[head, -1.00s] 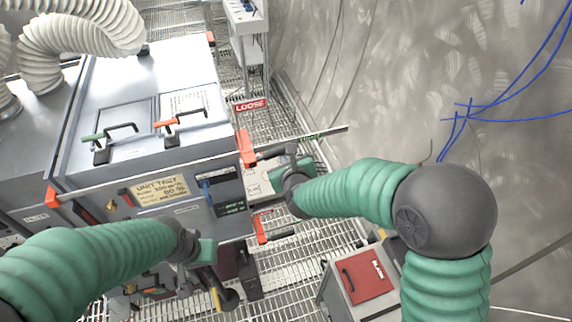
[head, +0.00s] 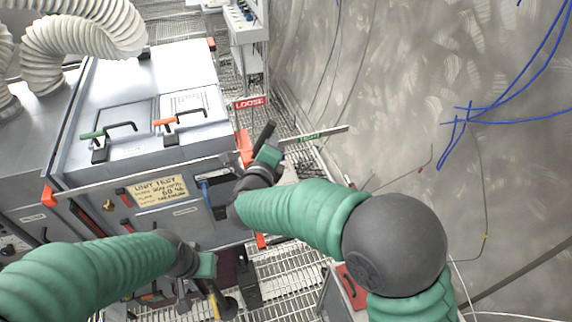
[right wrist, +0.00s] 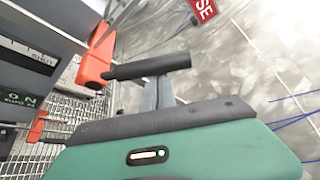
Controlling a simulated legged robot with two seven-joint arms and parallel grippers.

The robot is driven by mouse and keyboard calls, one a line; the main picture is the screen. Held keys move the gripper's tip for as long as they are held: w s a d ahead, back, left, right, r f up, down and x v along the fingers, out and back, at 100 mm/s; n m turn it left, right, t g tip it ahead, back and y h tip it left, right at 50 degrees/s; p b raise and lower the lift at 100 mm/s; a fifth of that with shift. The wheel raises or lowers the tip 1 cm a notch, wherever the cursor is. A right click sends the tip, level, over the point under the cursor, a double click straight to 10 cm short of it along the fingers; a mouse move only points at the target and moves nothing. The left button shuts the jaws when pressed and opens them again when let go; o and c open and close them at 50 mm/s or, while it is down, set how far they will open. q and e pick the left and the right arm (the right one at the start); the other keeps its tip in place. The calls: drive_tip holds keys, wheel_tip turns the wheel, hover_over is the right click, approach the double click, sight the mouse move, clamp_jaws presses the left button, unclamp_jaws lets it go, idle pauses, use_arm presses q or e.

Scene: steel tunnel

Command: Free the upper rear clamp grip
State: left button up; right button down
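The clamp bar runs along the upper edge of the grey unit (head: 150,85). Its right orange jaw (head: 244,148) carries a dark grip, the upper rear clamp grip (head: 267,132), which slants up to the right toward the red LOOSE sign (head: 250,102). My right gripper (head: 270,150) is at this grip. In the right wrist view, its grey fingers meet the black grip (right wrist: 125,70) beside the orange jaw (right wrist: 96,62); they appear closed on it. A green TIGHT label (head: 310,137) sits on the bar. My left gripper (head: 207,264) hangs low before the unit; its fingers are unclear.
A lower orange clamp part (head: 260,240) is partly hidden by my right arm. Green (head: 93,134) and orange (head: 165,122) marked handles stand on the unit's top. A grey box with a red panel (head: 350,285) stands lower right. Blue cables (head: 470,112) hang on the tunnel wall.

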drive_tip(key=shift+s+a+r+b, duration=0.15)
drive_tip(key=shift+a+r+b, duration=0.2)
drive_tip(key=shift+a+b, duration=0.3)
drive_tip(key=shift+r, duration=0.1)
